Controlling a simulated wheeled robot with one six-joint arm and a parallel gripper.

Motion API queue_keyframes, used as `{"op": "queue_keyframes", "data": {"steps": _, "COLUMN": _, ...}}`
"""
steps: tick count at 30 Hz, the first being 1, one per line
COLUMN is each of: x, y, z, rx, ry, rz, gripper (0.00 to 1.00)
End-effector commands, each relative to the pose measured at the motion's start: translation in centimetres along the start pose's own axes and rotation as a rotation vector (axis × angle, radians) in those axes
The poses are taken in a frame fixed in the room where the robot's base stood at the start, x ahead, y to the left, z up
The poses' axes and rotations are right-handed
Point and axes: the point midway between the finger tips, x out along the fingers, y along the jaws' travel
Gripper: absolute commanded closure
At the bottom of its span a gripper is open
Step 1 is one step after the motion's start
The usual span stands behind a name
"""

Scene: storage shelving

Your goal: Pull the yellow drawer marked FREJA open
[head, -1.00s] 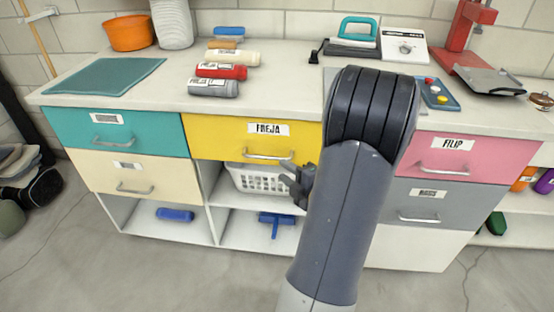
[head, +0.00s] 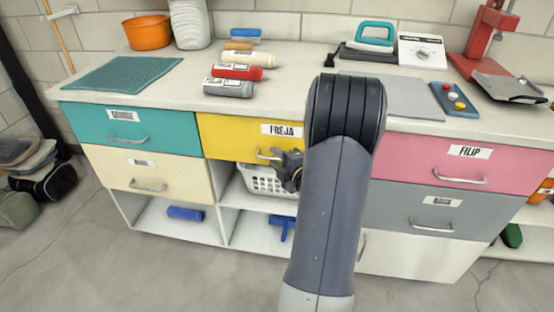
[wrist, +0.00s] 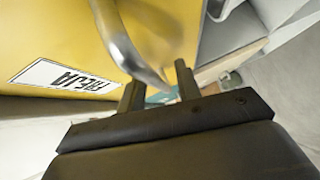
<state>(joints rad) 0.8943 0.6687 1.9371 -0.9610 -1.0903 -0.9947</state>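The yellow drawer (head: 232,140) marked FREJA sits under the worktop, left of my arm, and looks closed. Its label (head: 282,130) is readable, and it shows tilted in the wrist view (wrist: 68,79). The metal handle (wrist: 122,45) is a curved bar on the drawer front. My gripper (head: 285,160) is at the right part of the handle. In the wrist view my gripper's two fingers (wrist: 157,82) stand apart, with the handle's near end in the gap between them. I cannot tell whether either finger touches it. My arm hides the drawer's right end.
A white basket (head: 262,181) stands on the open shelf below the drawer, close to my gripper. A teal drawer (head: 135,132) is to the left and a pink drawer (head: 490,165) to the right. Open floor (head: 150,270) lies in front.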

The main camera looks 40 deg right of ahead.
Motion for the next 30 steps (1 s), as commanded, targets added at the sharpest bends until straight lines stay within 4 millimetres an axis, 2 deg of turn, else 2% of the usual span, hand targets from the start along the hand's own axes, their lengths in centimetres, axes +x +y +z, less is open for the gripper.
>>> {"op": "queue_keyframes", "data": {"steps": 2, "x": -0.02, "y": 0.00, "z": 0.00, "rx": 0.000, "ry": 0.000, "rz": 0.000, "gripper": 0.69}}
{"op": "queue_keyframes", "data": {"steps": 13, "x": -0.04, "y": 0.00, "z": 0.00, "rx": 0.000, "ry": 0.000, "rz": 0.000, "gripper": 0.99}}
{"op": "queue_keyframes", "data": {"steps": 30, "x": -0.08, "y": -0.13, "z": -0.04, "rx": 0.000, "ry": 0.000, "rz": -0.001, "gripper": 1.00}}
